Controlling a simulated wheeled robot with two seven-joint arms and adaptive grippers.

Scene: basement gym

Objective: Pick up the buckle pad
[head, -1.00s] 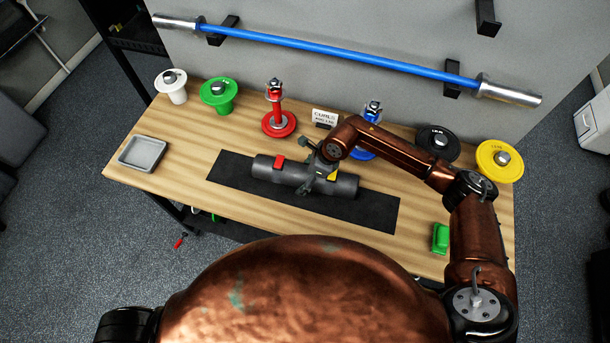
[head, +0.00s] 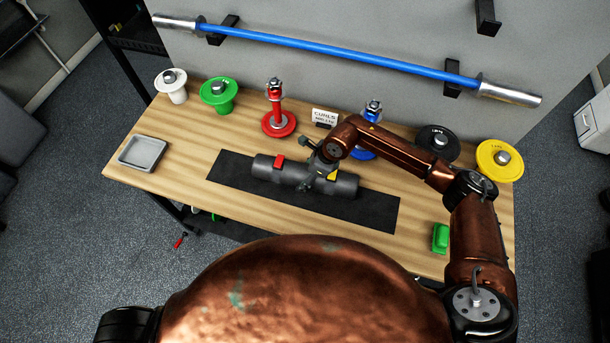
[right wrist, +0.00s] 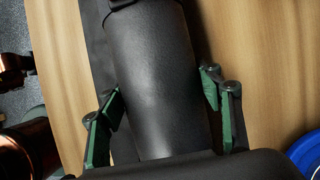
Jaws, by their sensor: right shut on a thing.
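The buckle pad appears to be the dark grey roll (head: 290,172) lying on a black mat (head: 230,172) on the wooden table. It has a red patch near its left part and a yellow patch near its right part. My right gripper (head: 322,172) is at the right half of the roll, coming from above, and is shut on it. In the right wrist view the roll (right wrist: 155,70) lies between the green-padded fingers of the gripper (right wrist: 166,100). The roll appears to rest on the mat. My left gripper is not in view.
A grey tray (head: 143,153) is at the table's left end. White (head: 172,88), green (head: 219,95), red (head: 278,123), blue (head: 366,150), black (head: 438,145) and yellow (head: 499,160) weights line the back. A green block (head: 440,238) lies front right. A blue bar (head: 345,57) hangs on the wall.

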